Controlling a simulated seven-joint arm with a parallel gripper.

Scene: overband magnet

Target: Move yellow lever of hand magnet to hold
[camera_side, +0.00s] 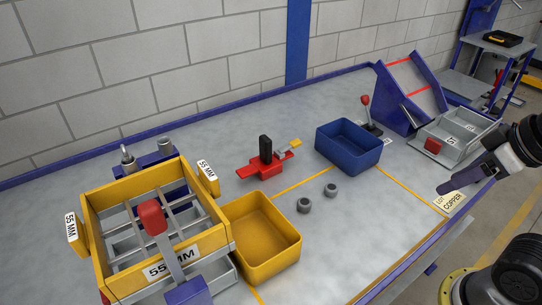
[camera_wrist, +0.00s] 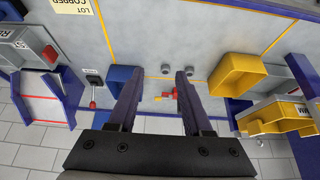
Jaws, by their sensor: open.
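The hand magnet (camera_side: 264,168) lies on the grey table left of the blue bin, with a red body and an upright black block. Its yellow lever (camera_side: 294,143) sticks out to the right. In the wrist view the red body (camera_wrist: 173,93) and yellow lever (camera_wrist: 158,98) appear small between my fingers. No hold mark is readable. My gripper (camera_side: 444,188) is at the right in the side view, above the table's right edge, well away from the magnet. In the wrist view my gripper (camera_wrist: 158,73) is open, with nothing between the fingers.
A blue bin (camera_side: 349,147) and a small red-knobbed lever (camera_side: 366,112) stand right of the magnet. A yellow bin (camera_side: 264,240) and a yellow sieve frame (camera_side: 104,277) stand at the front left. Two grey nuts (camera_side: 304,205) lie nearby. A blue chute (camera_side: 408,90) stands at the back.

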